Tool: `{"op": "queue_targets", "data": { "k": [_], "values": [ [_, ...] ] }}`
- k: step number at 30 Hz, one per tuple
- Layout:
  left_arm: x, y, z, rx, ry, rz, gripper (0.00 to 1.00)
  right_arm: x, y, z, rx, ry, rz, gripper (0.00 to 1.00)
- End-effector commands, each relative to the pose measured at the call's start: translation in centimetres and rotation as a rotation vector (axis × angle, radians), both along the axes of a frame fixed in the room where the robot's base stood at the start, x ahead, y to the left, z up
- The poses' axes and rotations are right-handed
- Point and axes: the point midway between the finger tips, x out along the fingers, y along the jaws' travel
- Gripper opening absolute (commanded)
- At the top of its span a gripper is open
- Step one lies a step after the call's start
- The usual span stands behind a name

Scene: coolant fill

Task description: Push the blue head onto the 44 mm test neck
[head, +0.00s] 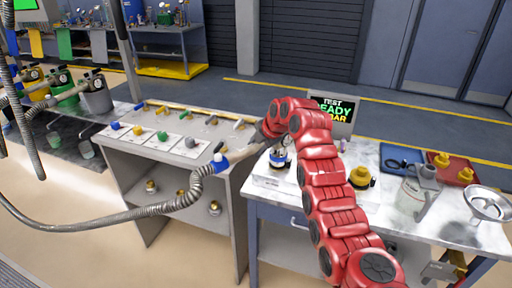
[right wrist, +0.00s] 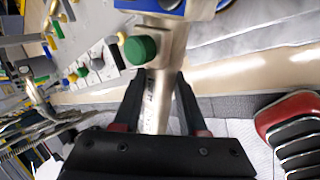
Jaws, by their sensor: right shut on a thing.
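The blue head (head: 221,162) is at the end of a grey ribbed hose, above the front right corner of the left bench. In the head view my right gripper (head: 258,140) is just right of it, partly hidden by my red arm. In the right wrist view my right gripper (right wrist: 160,92) is shut on the metal handle (right wrist: 158,100) of the head, which has a green knob; the blue part (right wrist: 180,6) is cut off at the top. A fitting with a blue ring (head: 281,160), perhaps the test neck, stands on the right bench, apart from the head. My left gripper is out of view.
The right bench (head: 390,208) also holds a yellow-topped fitting (head: 360,177), a clear jug (head: 412,195), a funnel (head: 487,204) and a red tray (head: 450,166). A screen (head: 333,112) reads "TEST READY". The hose (head: 130,213) sags across the front of the left bench.

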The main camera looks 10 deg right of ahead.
Motion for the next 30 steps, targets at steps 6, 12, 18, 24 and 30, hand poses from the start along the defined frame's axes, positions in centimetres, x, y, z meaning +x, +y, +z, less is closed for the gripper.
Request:
{"op": "queue_targets", "data": {
  "k": [6,12,18,24,30],
  "values": [
    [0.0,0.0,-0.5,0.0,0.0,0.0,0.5,0.0,0.0,-0.5,0.0,0.0,0.0,0.0],
    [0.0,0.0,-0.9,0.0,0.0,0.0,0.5,0.0,0.0,-0.9,0.0,0.0,0.0,0.0],
    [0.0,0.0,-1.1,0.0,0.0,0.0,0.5,0.0,0.0,-1.3,0.0,0.0,0.0,0.0],
    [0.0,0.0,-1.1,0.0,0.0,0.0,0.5,0.0,0.0,-1.3,-0.001,0.003,0.001,0.0],
    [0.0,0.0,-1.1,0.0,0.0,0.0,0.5,0.0,0.0,-1.4,-0.001,0.003,0.001,0.65]
  ]
}}
